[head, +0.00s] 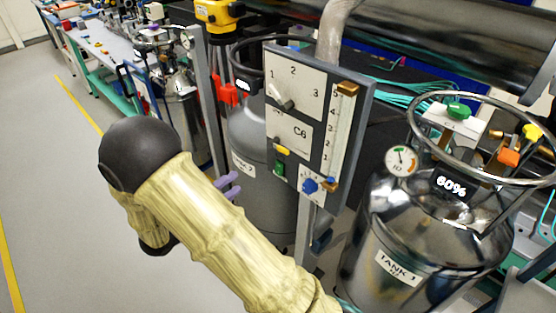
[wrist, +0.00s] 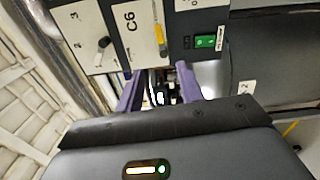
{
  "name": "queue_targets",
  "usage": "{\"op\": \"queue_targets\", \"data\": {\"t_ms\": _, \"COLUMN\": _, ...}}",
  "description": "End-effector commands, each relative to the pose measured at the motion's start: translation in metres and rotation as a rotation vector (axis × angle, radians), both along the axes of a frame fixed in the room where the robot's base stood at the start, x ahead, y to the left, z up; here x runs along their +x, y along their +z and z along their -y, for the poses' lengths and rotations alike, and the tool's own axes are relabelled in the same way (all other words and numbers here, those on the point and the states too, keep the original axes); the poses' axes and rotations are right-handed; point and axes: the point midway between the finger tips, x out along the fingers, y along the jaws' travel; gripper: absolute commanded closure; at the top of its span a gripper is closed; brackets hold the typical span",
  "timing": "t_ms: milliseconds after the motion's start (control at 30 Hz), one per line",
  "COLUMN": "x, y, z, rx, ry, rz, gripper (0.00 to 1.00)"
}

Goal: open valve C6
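A grey control panel (head: 356,135) stands upright in the middle of the head view. Its C6 plate (head: 299,133) lies below a numbered dial with a pointer knob (head: 287,103). A small yellow-ended lever (head: 281,150) is at the plate's lower edge. In the wrist view the C6 plate (wrist: 130,30) appears turned sideways, with the yellow lever (wrist: 159,38) beside the lettering. My gripper (head: 229,185) has purple fingers, left of the panel's lower part. In the wrist view my gripper (wrist: 160,80) is open and empty; the lever lies ahead, roughly between its fingertips, apparently without contact.
A green switch (head: 280,168) and a blue knob (head: 310,186) sit below the C6 plate. A slider with a brown handle (head: 347,89) runs along the panel's right. Tank 1 (head: 410,235) stands at right, tank 2 (head: 262,185) behind the panel. Floor at left is clear.

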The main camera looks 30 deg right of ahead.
Motion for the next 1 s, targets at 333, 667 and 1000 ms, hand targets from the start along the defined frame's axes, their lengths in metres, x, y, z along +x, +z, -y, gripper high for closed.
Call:
{"op": "queue_targets", "data": {"t_ms": 333, "x": 0.001, "y": 0.002, "z": 0.004, "rx": 0.002, "ry": -0.004, "rz": -0.003, "gripper": 0.63}}
{"op": "queue_targets", "data": {"t_ms": 667, "x": 0.015, "y": 0.003, "z": 0.046, "rx": 0.0, "ry": -0.009, "rz": -0.005, "gripper": 0.63}}
{"op": "queue_targets", "data": {"t_ms": 1000, "x": 0.035, "y": 0.003, "z": 0.102, "rx": 0.003, "ry": -0.008, "rz": -0.005, "gripper": 0.63}}
